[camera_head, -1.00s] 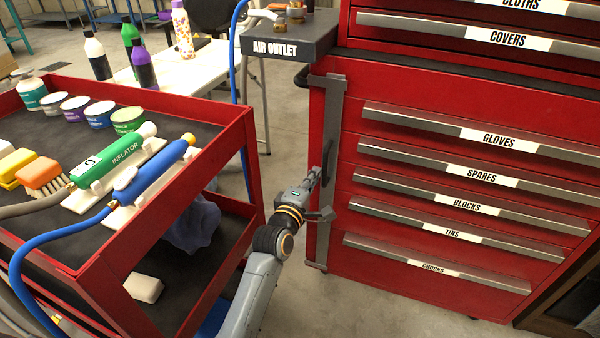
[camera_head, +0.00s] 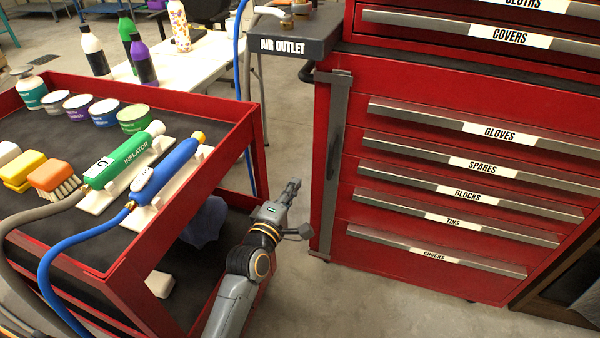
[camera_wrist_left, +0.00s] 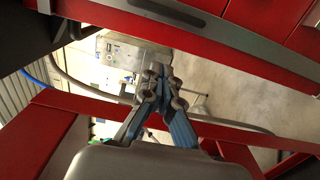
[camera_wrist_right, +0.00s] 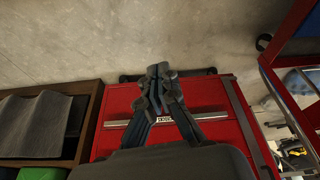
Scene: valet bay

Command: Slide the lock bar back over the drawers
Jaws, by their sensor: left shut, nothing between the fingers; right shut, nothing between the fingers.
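The lock bar (camera_head: 329,190) is a grey upright strip with a dark handle (camera_head: 334,153), at the left edge of the red drawer cabinet (camera_head: 400,265). It stands left of the drawer pulls; I cannot tell whether it overlaps the drawer fronts. In the left wrist view a grey strip (camera_wrist_left: 220,38), apparently the bar, crosses red metal. My left gripper (camera_head: 293,186) is shut and empty, left of the bar and apart from it. Its fingers meet in the left wrist view (camera_wrist_left: 158,80). My right gripper (camera_wrist_right: 159,75) is shut and empty, seen against the cabinet in its wrist view.
A red cart (camera_head: 222,135) with a green inflator (camera_head: 125,160), a blue tool (camera_head: 168,168) and brushes stands close left of my left arm. The air outlet shelf (camera_head: 290,46) juts out above left of the bar. Bare floor lies between cart and cabinet.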

